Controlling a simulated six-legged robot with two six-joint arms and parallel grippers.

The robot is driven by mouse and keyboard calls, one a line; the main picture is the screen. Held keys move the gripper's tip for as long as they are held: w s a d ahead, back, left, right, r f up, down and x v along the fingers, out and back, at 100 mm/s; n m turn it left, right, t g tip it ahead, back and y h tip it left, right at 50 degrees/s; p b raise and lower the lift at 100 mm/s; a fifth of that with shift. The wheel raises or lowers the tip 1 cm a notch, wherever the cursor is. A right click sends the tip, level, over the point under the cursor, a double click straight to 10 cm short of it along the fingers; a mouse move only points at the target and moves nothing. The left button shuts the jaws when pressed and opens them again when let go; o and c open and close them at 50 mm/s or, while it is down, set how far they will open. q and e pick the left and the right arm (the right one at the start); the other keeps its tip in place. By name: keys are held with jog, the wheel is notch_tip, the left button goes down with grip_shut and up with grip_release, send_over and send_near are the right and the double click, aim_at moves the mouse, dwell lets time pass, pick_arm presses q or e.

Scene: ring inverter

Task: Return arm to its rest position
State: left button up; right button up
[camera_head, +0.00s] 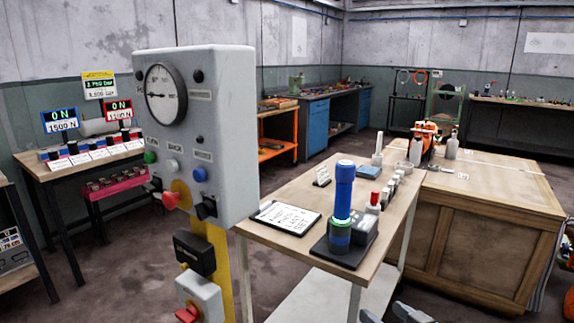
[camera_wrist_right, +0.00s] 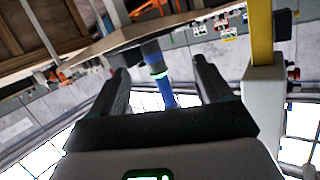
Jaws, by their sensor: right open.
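My right gripper (camera_head: 389,314) shows only by its fingertips at the bottom edge of the head view, in front of the table and below its top. In the right wrist view the gripper (camera_wrist_right: 158,68) is open, with nothing held between its two fingers. A blue cylinder (camera_head: 343,190) with a green and blue lower part stands upright on a dark base on the table. In the right wrist view the blue cylinder (camera_wrist_right: 152,54) appears upside down beyond the fingers, apart from them. My left gripper is not in view.
A grey control box (camera_head: 215,130) with a gauge and buttons stands on a yellow post (camera_head: 221,262) left of the table (camera_head: 275,228).

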jog(key=s+a+f+m+g, duration=0.1)
jog(key=s+a+f+g, duration=0.2)
jog(key=f, duration=0.8)
jog(key=s+a+f+m+g, duration=0.2)
jog(key=s+f+g, duration=0.1)
jog(key=f, duration=0.7)
jog(key=s+a+f+m+g+h, duration=0.1)
jog(key=s+a+f+m+g, duration=0.15)
jog(key=s+f+g, duration=0.9)
jog(key=s+r+t+p, duration=0.4)
jog(key=s+r+p, duration=0.3)
jog(key=r+p, duration=0.6)
jog(key=n+p, duration=0.1)
jog(key=p, duration=0.2)
jog(key=shift+h, duration=0.3)
jog(key=shift+a, duration=0.1)
